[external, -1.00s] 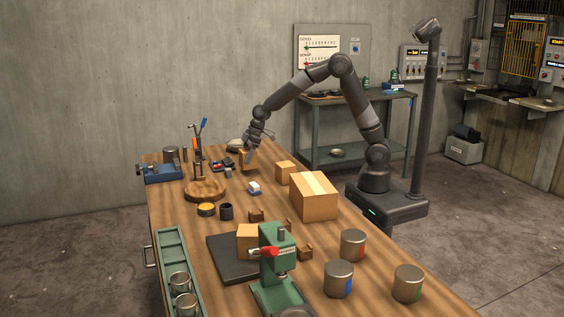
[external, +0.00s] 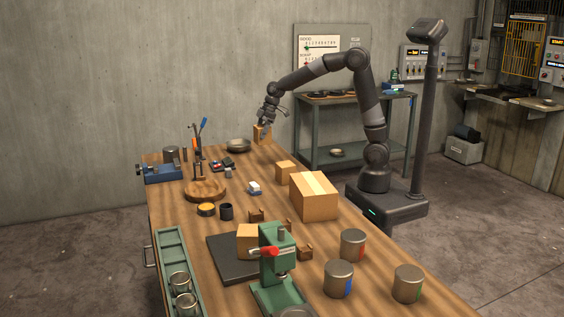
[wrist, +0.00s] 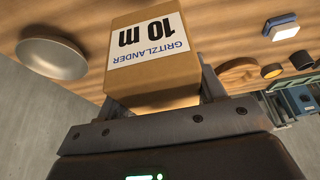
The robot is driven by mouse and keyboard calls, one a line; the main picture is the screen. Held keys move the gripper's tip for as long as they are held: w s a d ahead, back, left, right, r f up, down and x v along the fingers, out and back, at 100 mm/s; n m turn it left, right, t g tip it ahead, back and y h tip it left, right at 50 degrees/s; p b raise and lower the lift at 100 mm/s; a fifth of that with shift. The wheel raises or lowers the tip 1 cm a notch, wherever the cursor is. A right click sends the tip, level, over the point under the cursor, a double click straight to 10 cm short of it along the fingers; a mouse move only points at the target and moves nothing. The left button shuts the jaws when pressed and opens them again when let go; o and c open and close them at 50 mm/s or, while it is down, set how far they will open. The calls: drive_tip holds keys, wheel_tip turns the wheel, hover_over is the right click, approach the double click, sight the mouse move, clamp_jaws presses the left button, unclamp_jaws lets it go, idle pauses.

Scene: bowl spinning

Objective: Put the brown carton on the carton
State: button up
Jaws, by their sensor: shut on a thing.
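My gripper (external: 264,123) is shut on a small brown carton (external: 262,135) at the far end of the workbench. The carton appears raised above the bench top. In the wrist view this carton (wrist: 150,45) sits between the fingers, with a white label reading "GRITZLANDER 10 m" upside down. A large carton with a pale tape strip (external: 313,196) stands on the right side of the bench, well nearer the camera than my gripper. A smaller carton (external: 285,172) stands just behind it. Another carton (external: 247,241) is partly hidden behind the green press.
A metal bowl (external: 238,146) lies left of the held carton. The green press (external: 279,262) and several cans (external: 353,244) are at the near end.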

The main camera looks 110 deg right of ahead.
drive_tip(key=w+a+r+n+g+y, duration=0.1)
drive_tip(key=a+r+n, duration=0.25)
drive_tip(key=a, duration=0.65)
drive_tip(key=w+a+r+n+y, duration=0.15)
drive_tip(key=a+n, duration=0.35)
drive_tip(key=a, duration=0.5)
drive_tip(key=s+a+r+n+g+y, duration=0.1)
drive_tip(key=s+a+r+n+g, duration=0.25)
drive_tip(key=a, duration=0.55)
drive_tip(key=s+a+r+n+y, duration=0.1)
drive_tip(key=s+a+r+n, duration=0.25)
drive_tip(key=a+n, duration=0.4)
drive_tip(key=m, duration=0.2)
hover_over(314, 183)
wheel_tip(314, 183, down, 8)
drive_tip(key=shift+w+a+f, duration=0.1)
drive_tip(key=shift+f, duration=0.9)
drive_tip(key=shift+w+a+f, duration=0.1)
drive_tip(key=shift+f, duration=0.85)
drive_tip(key=shift+f, duration=0.15)
drive_tip(key=o, duration=1.1)
